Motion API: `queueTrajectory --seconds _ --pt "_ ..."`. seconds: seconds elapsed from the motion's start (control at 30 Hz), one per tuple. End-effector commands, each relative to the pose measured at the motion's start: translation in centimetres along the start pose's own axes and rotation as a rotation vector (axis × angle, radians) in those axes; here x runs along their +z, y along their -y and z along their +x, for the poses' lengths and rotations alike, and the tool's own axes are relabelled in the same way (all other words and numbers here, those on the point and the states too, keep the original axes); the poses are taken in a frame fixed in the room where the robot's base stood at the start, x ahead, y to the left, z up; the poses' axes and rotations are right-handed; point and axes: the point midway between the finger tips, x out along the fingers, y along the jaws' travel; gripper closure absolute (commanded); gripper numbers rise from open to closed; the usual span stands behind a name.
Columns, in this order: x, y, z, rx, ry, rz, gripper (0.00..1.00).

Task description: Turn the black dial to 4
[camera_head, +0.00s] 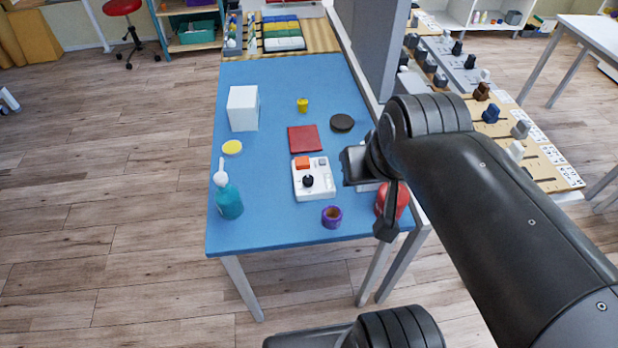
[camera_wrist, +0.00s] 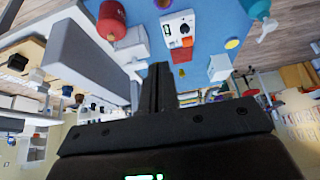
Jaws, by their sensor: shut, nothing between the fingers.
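A white control box (camera_head: 314,188) lies on the blue table. It carries a black dial (camera_head: 308,181) on its near part, an orange-red button (camera_head: 302,162) and a small grey switch (camera_head: 322,162) on its far part. The dial's numbers are too small to read. In the wrist view the box (camera_wrist: 172,31) and its dial (camera_wrist: 184,28) show beyond my fingers. My gripper (camera_wrist: 160,68) is shut and empty, apart from the dial. In the head view my arm's end hangs to the right of the box, and the fingertips are hard to make out.
A purple cup (camera_head: 332,217) stands close in front of the box; a red mat (camera_head: 304,139) lies behind it. A teal bottle (camera_head: 229,199) stands left, and a red container (camera_head: 402,200) right, partly behind my arm. A grey panel (camera_head: 376,45) rises at the table's right edge.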

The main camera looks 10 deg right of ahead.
Motion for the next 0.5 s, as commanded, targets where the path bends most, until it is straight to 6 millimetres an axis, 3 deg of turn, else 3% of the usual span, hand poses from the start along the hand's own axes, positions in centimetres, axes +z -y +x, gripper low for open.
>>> queueTrajectory --seconds 0.23,0.5 --pt "-1.3 0.3 0.9 -0.030 0.041 0.155 0.79" --pt "-5.1 1.3 4.5 -0.044 0.192 0.684 0.57"
